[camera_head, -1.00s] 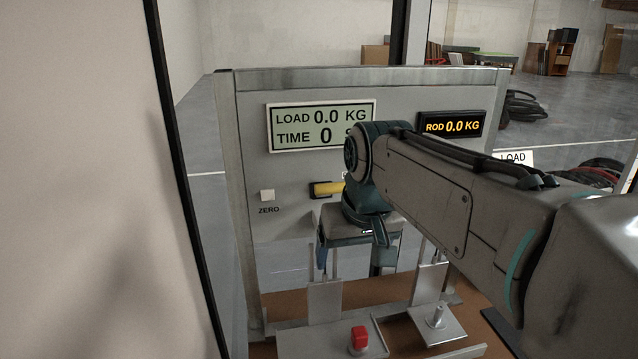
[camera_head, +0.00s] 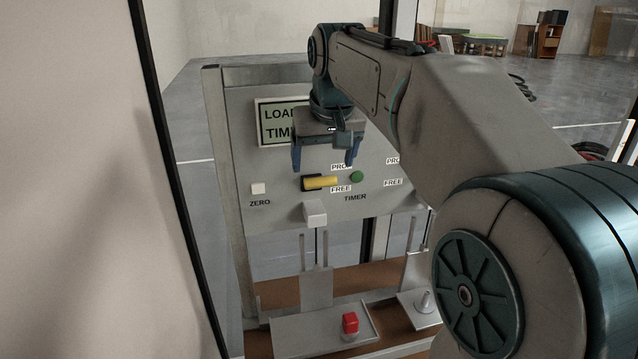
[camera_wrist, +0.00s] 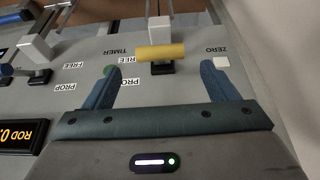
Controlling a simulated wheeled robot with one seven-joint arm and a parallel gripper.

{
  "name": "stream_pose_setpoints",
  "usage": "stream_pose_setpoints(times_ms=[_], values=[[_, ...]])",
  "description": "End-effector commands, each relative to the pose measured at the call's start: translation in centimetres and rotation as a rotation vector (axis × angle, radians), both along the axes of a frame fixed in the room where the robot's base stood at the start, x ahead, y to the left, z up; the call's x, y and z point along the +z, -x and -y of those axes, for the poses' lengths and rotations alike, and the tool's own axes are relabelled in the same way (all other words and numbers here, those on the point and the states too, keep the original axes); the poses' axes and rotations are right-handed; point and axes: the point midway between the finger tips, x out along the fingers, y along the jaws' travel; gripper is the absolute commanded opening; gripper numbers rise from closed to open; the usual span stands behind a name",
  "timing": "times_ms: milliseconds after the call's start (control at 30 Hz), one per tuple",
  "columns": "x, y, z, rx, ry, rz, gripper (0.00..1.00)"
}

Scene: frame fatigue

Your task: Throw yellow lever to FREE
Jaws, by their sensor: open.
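The yellow lever (camera_head: 321,182) sits on the grey panel in a black mount, lying roughly level between the PROP label (camera_head: 341,167) and the FREE label (camera_head: 341,189) to its right. In the wrist view the yellow lever (camera_wrist: 161,51) lies just beyond the fingertips, roughly centred between them. My gripper (camera_head: 322,166) is open and empty, fingers pointing down above the lever in the head view. In the wrist view my gripper (camera_wrist: 160,74) shows a wide gap between its blue fingers. I cannot tell whether a finger touches the lever.
A green TIMER button (camera_head: 357,177) is right of the lever, close to one finger. A white ZERO button (camera_head: 258,188) is to the left. A grey block (camera_head: 315,212) sticks out below. The LOAD display (camera_head: 280,122) is partly hidden by my arm. A red knob (camera_head: 350,322) stands lower.

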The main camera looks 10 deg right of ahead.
Motion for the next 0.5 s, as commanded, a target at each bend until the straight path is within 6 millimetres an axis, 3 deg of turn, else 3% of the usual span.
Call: stream_pose_setpoints(times_ms=[200, 500], values=[[-4.3, -1.8, 0.0, 0.001, 0.001, -0.005, 0.8], [-7.4, -3.1, 0.0, 0.001, -0.001, -0.001, 0.8]])
